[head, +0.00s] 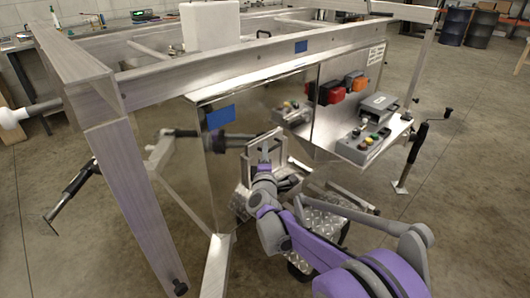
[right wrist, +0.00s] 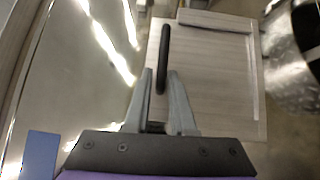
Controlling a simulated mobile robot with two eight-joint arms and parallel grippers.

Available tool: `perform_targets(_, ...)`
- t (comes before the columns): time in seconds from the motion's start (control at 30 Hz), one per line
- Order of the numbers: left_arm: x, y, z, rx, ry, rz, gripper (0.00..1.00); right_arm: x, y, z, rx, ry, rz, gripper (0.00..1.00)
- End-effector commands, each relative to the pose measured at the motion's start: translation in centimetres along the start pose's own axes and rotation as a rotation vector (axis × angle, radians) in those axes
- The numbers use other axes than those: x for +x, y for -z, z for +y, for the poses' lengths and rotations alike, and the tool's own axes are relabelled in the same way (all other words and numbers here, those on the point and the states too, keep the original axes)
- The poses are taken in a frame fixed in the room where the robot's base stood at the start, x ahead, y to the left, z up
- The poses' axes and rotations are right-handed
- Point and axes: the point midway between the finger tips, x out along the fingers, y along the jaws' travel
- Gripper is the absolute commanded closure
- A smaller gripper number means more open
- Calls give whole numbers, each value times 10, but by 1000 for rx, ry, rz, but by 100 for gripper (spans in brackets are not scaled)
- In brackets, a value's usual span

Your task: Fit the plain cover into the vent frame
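My right gripper (head: 264,150) is low in front of the trailer's shiny box. In the right wrist view its two grey fingers (right wrist: 161,75) stand apart, with the lower part of a black bar handle (right wrist: 164,45) between or just beyond them. I cannot tell whether they touch it. The handle lies over a pale flat panel (right wrist: 205,85) with a raised rim along its top and right, which may be the plain cover. In the head view a metal panel (head: 278,140) shows at the gripper, partly hidden by it. I cannot clearly make out the vent frame. My left gripper is not in view.
The aluminium trailer frame (head: 250,68) spans the left and middle, with a sloping post (head: 140,200) at left. A white block (head: 208,25) stands on top. A grey control box (head: 365,140) sits on a right-hand shelf. A crank jack (head: 415,150) stands beyond it.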

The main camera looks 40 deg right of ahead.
Motion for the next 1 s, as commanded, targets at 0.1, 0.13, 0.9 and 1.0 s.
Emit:
perform_targets(0.1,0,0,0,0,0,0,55,0,0,0,0,0,0,53)
perform_targets(0.13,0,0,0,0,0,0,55,0,0,0,0,0,0,50)
perform_targets(0.9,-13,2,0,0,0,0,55,-81,0,1,1,0,2,50)
perform_targets(1.0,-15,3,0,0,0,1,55,-95,0,1,1,0,2,50)
